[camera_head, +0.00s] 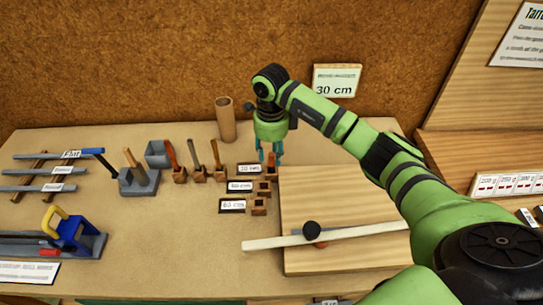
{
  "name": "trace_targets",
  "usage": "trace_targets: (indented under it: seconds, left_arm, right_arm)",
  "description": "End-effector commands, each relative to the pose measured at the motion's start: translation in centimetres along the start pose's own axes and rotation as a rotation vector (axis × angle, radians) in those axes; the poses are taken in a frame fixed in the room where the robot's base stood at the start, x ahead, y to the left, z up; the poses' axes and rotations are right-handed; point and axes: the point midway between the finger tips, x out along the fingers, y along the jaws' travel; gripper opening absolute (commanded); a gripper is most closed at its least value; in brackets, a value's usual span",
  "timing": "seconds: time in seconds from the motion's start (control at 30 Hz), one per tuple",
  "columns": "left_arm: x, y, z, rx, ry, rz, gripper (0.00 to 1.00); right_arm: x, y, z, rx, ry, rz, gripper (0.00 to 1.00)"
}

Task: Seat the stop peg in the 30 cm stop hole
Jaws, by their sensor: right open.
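My right gripper (269,155) points down above the wooden block (271,171) at the far end of the row of stop blocks. Its teal fingers are open around a small reddish-brown upright piece that looks like the stop peg (271,159). The peg appears to stand in or on that block; the fingers partly hide it, so I cannot tell how deep it sits. The label beside this block (249,169) seems to read 30 cm. Two more blocks, one in the middle (264,187) and one nearest (258,207), have their own labels. My left gripper is not in view.
A wall sign (337,80) reads 30 cm. A cardboard tube (226,120) and several handled tools stand left of the gripper. The front middle of the bench is clear.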

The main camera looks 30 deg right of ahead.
Motion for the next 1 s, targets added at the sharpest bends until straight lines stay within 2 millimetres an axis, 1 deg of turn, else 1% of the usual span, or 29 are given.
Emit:
trace_targets:
  seconds: [0.03,0.2,0.37,0.43,0.6,1.0]
  left_arm:
    - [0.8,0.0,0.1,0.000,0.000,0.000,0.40]
    - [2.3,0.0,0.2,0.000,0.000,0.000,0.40]
    - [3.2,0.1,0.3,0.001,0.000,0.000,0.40]
    - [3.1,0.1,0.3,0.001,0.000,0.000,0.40]
    - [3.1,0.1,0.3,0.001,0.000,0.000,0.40]
    - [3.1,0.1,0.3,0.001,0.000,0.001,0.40]
  right_arm:
    - [-0.7,-0.1,0.0,-0.002,-0.004,-0.005,0.40]
    - [-4.5,-0.1,0.1,-0.001,-0.004,-0.006,0.40]
    - [-7.8,-0.1,0.0,-0.001,-0.002,-0.004,0.40]
    - [-9.1,-0.1,0.0,0.000,-0.001,-0.003,0.40]
    - [-10.3,0.0,-0.1,-0.001,0.001,-0.001,0.40]
    - [-10.5,0.0,-0.1,0.000,0.002,0.001,0.40]
